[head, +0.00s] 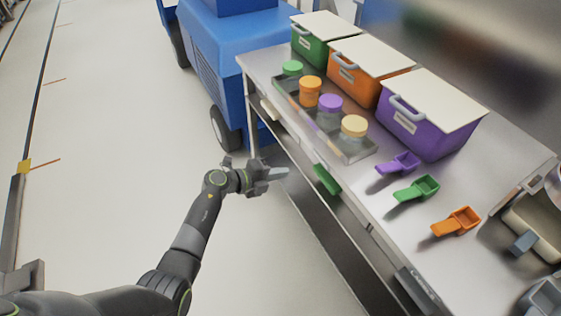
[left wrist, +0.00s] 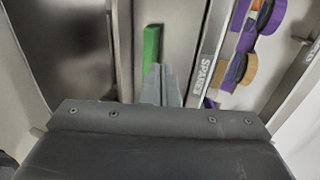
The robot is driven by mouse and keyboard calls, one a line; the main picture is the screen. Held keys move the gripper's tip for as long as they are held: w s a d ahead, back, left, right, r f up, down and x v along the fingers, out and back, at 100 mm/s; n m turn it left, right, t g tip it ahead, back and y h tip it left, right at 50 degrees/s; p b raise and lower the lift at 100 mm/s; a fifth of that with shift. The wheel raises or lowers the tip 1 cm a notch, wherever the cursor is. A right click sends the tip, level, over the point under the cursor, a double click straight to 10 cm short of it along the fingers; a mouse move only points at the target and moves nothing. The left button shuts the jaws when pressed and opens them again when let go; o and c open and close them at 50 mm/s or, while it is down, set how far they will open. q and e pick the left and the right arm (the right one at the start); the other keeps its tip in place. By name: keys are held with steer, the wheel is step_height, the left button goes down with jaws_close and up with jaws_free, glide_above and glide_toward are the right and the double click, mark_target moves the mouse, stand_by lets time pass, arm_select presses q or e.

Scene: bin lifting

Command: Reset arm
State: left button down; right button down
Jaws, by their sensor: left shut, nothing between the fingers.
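My left arm reaches in from the lower left in the head view. Its gripper (head: 276,174) is shut and empty, in the air just off the table's front edge. The left wrist view shows its closed fingers (left wrist: 162,85) pointing away, with a green object (left wrist: 151,45) beyond them. That green object (head: 327,179) hangs at the table's front side in the head view, apart from the fingertips. My right gripper does not show.
The metal table (head: 362,184) holds a green bin (head: 309,46), an orange bin (head: 352,84) and a purple bin (head: 422,128). Several lidded jars stand in a tray (head: 357,150). Purple (head: 398,164), green (head: 417,188) and orange (head: 457,221) scoops lie in front. The floor (head: 110,150) at left is clear.

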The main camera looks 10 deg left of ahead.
arm_select(q)
steer(key=s+a+f+n+t+y, duration=0.1)
steer(key=s+a+f+n+y, duration=0.3)
steer(key=s+a+f+n, duration=0.4)
steer(key=s+a+f+n+t+y, duration=0.1)
steer(key=s+a+f+n+y, duration=0.35)
steer(key=f, duration=0.55)
steer(key=s+a+f+n+t+y, duration=0.1)
steer(key=s+a+f+n+y, duration=0.1)
steer(key=s+a+f+n, duration=0.55)
steer(key=s+a+f+n+g+y, duration=0.1)
steer(key=s+f+n+g, duration=0.2)
steer(key=s, duration=0.8)
steer(key=s+a+f+n+g, duration=0.1)
steer(key=s+f+n+g, duration=0.2)
steer(key=s+f, duration=0.3)
steer(key=s+a+f+n+g+y, duration=0.1)
steer(key=s+a+f+n+g, duration=0.1)
steer(key=s, duration=1.4)
step_height(320, 180, down, 3)
steer(key=shift+s+f+n+g+y, duration=0.1)
steer(key=shift+s+n+g+y, duration=0.2)
steer(key=shift+n+g, duration=0.6)
steer(key=shift+w, duration=0.1)
